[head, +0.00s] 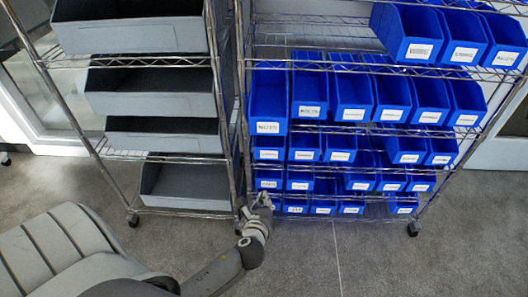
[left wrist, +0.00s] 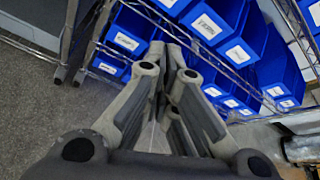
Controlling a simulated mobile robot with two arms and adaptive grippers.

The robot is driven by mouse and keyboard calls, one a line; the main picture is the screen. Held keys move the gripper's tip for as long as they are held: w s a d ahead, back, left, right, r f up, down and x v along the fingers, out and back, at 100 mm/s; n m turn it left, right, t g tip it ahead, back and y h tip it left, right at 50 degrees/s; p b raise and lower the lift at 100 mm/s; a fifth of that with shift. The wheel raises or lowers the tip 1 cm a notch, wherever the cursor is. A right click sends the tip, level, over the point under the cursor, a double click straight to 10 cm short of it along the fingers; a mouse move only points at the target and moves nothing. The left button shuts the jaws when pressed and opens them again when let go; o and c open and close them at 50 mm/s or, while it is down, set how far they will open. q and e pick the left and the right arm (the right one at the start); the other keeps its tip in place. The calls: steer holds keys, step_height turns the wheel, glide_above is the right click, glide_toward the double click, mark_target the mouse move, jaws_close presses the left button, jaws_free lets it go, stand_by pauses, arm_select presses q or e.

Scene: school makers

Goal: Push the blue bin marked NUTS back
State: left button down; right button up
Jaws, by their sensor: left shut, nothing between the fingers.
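The blue bin marked NUTS (head: 268,96) is at the left end of the upper full row on the wire rack in the head view. It sticks out further to the front than the bins beside it, and its white label faces me. My left gripper (head: 264,199) is shut and empty, low in front of the rack's left side, below the NUTS bin and apart from it. In the left wrist view, the shut fingers (left wrist: 174,52) point up towards blue bins; I cannot tell surely which of them is NUTS. My right gripper is not in view.
Several more labelled blue bins (head: 352,97) fill the wire rack. A second rack with grey bins (head: 150,93) stands to its left, with metal posts (head: 240,110) between. The floor (head: 400,255) at the right is clear.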

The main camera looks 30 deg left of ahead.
arm_select(q)
step_height(320, 180, up, 4)
steer(key=w+m+t+y+b, duration=0.1)
steer(key=m+t+b, duration=0.1)
steer(key=m+t+y+b, duration=0.2)
steer(key=y, duration=0.1)
glide_toward(265, 128)
steer(key=b+x, duration=0.1)
steer(key=x, duration=0.5)
steer(key=shift+w+a+b, duration=0.15)
steer(key=shift+a+b, duration=0.05)
steer(key=shift+b, duration=0.1)
steer(key=shift+w+a, duration=0.2)
steer(key=shift+w, duration=0.15)
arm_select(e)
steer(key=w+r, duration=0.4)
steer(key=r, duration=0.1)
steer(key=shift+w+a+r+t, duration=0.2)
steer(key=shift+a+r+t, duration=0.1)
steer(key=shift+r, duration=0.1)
arm_select(q)
steer(key=shift+w, duration=0.1)
